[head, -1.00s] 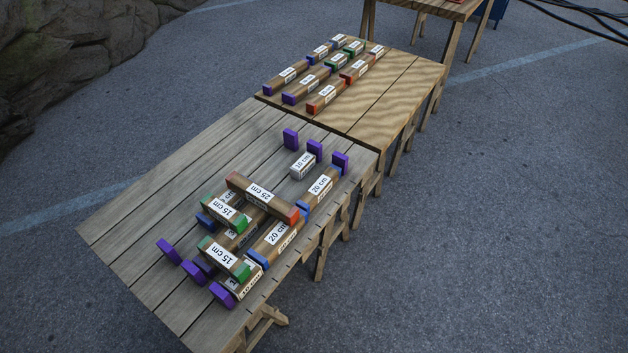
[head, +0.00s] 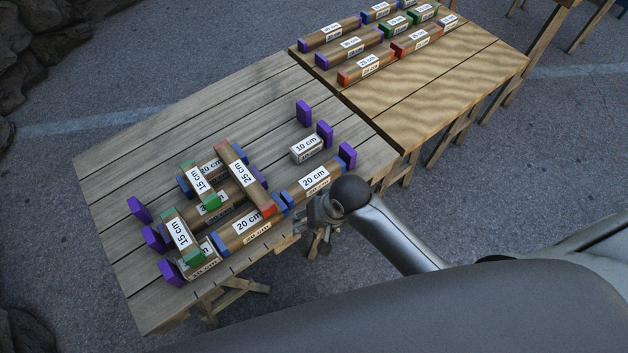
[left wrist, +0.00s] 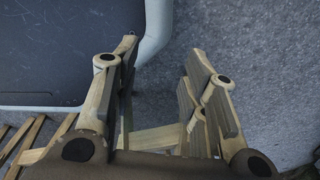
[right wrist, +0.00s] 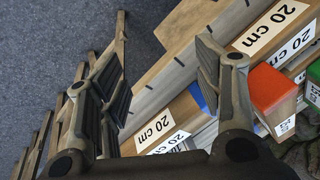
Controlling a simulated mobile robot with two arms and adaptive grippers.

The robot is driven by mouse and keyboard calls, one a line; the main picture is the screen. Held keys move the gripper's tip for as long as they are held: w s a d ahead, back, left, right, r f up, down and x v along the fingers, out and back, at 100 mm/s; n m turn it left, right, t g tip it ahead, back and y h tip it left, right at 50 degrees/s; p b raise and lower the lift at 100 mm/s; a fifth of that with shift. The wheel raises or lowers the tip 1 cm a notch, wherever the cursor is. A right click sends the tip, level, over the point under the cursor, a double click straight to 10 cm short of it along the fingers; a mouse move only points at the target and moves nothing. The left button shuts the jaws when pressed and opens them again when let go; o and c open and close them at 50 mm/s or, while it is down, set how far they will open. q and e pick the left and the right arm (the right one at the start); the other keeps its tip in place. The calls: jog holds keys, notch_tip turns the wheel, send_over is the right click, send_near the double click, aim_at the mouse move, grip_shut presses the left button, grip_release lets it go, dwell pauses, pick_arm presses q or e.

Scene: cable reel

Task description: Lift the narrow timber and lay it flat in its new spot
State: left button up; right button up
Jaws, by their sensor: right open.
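Labelled timbers lie on the near grey table (head: 110,190); I cannot tell which is the narrow one. A 25 cm timber with a red end (head: 243,176) and two green-ended 15 cm timbers, one farther (head: 199,181) and one nearer (head: 179,234), lie across lower timbers. Blue-ended 20 cm timbers, one right (head: 314,180) and one left (head: 244,228), lie along the front edge. A short 10 cm timber (head: 306,148) lies behind. My right gripper (head: 318,236) is open and empty at the front edge; its fingers (right wrist: 163,100) are apart. My left gripper (left wrist: 160,95) is open and empty.
Purple blocks stand upright at both ends of the rows, such as one at the back (head: 303,113) and one at left (head: 139,209). A second wooden table (head: 440,85) adjoins, with several timbers along its far side. The near table's back left is clear.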

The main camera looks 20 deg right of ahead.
notch_tip(320, 180, up, 6)
jog(key=w+a+m+g, duration=0.1)
jog(key=w+a+m, duration=0.1)
jog(key=w, duration=0.1)
jog(key=m+g+h, duration=0.2)
jog(key=m+h, duration=0.1)
jog(key=m, duration=0.6)
send_near(314, 178)
jog(key=shift+s, duration=0.4)
jog(key=shift+w+d+f+m, duration=0.1)
jog(key=shift+d+f+m, duration=0.1)
jog(key=shift+m, duration=0.1)
notch_tip(314, 178, down, 4)
jog(key=shift+r, duration=0.1)
jog(key=shift+f+b, duration=0.3)
jog(key=shift+f, duration=0.7)
notch_tip(314, 178, down, 4)
jog(key=shift+w+a+f, duration=0.1)
jog(key=shift+w+f, duration=0.1)
pick_arm(q)
jog(key=shift+s+a+f, duration=0.1)
jog(key=shift+s+f, duration=0.55)
jog(key=shift+s, duration=0.1)
